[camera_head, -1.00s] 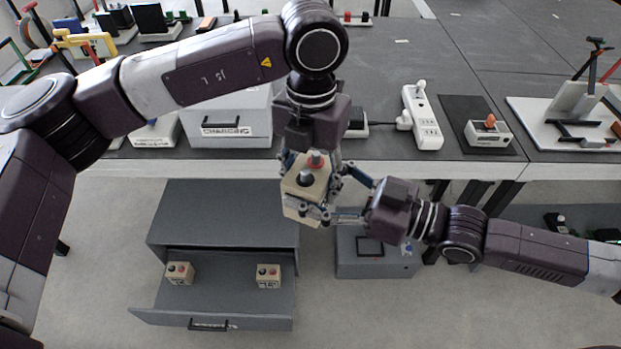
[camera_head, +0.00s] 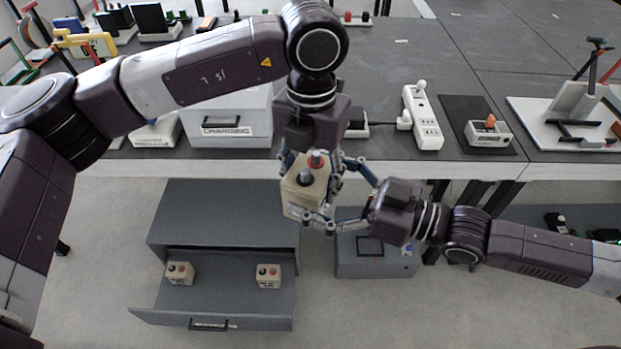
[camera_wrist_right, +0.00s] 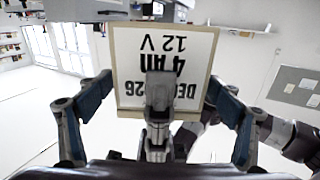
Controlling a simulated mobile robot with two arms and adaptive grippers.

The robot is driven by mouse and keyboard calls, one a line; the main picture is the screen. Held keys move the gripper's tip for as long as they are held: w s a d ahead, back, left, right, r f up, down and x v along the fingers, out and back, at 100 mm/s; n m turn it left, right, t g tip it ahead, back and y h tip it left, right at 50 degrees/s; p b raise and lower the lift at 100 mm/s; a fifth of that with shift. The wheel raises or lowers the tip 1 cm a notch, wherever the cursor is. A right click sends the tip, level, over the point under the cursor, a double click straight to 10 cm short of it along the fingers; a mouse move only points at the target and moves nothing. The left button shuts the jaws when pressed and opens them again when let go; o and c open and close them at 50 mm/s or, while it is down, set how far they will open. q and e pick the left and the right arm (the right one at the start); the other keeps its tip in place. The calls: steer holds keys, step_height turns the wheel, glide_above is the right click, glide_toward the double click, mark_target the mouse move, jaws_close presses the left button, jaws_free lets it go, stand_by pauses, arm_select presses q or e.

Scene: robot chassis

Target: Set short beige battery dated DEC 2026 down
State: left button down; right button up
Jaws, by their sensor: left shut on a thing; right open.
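A short beige battery (camera_head: 300,198) with a red and a dark terminal on top is held in the air in the head view. My left gripper (camera_head: 312,172) comes down from above and is shut on it. My right gripper (camera_head: 338,200) is open, with its fingers around the battery's lower right side. In the right wrist view the battery (camera_wrist_right: 128,75) stands between the open fingers of my right gripper (camera_wrist_right: 160,105). Its label is upside down there and reads 12 V, 4 Ah and a partly hidden date ending in 26.
Below is an open grey drawer (camera_head: 225,300) with two small beige batteries (camera_head: 180,272) inside. A grey box (camera_head: 375,260) stands to its right. On the bench (camera_head: 450,60) are a charging box (camera_head: 230,125), a power strip (camera_head: 422,115) and a small device (camera_head: 488,132).

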steer(key=v, duration=1.1)
steer(key=w+d+f+m+t+h, duration=0.1)
steer(key=w+d+f+t+h, duration=0.15)
steer(key=w+f, duration=0.6)
steer(key=w+d+f+m+t+h, duration=0.1)
steer(key=w+d+f+h, duration=0.15)
steer(key=w+f, duration=0.6)
steer(key=s+d+f+m+h, duration=0.1)
steer(key=d+f+m+h, duration=0.2)
steer(key=f, duration=0.8)
steer(key=s+d+f+m+h, duration=0.15)
steer(key=d+f+h, duration=0.3)
steer(key=f, duration=0.65)
steer(key=s+d+f+m+g+h, duration=0.1)
steer(key=s+d+f+g, duration=0.1)
steer(key=s+f, duration=0.7)
steer(key=s+d+f+m+g+h, duration=0.1)
steer(key=s+d+f+g+h, duration=0.15)
steer(key=s+f, duration=0.7)
steer(key=s+a+f+g, duration=0.2)
steer(key=s+f, duration=0.1)
steer(key=s, duration=0.6)
steer(key=s+a+f+m+g, duration=0.1)
steer(key=s+f, duration=0.3)
steer(key=s, duration=0.5)
steer(key=s+a+f+g, duration=0.2)
steer(key=s+f+g, duration=0.1)
steer(key=s, duration=0.7)
steer(key=shift+a+f+m, duration=0.15)
steer(key=shift+a+m, duration=0.2)
